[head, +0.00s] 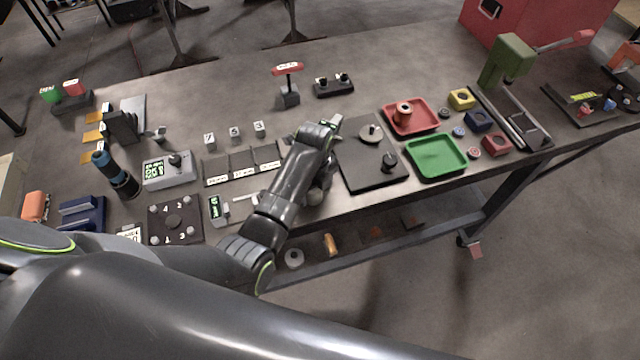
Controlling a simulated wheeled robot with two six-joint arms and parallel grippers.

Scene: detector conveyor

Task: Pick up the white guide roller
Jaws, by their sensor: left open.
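I cannot clearly identify the white guide roller. A white ring-shaped piece (293,258) lies on the lower shelf under the bench, below my arm. A pale rounded thing (315,195) is partly hidden behind my left forearm at the bench's front edge. My left gripper (335,124) is open over the bench, by the far left corner of the black plate (370,178). It is seen from behind, so its jaws are mostly hidden, and I see nothing held. It is well apart from the white ring. My right gripper is not in view.
The black plate bears a round disc (370,133) and a dark knob (389,161). Red (425,122) and green (451,160) trays stand to its right. A grey meter box (168,170) and a blue-black cylinder (116,175) stand left.

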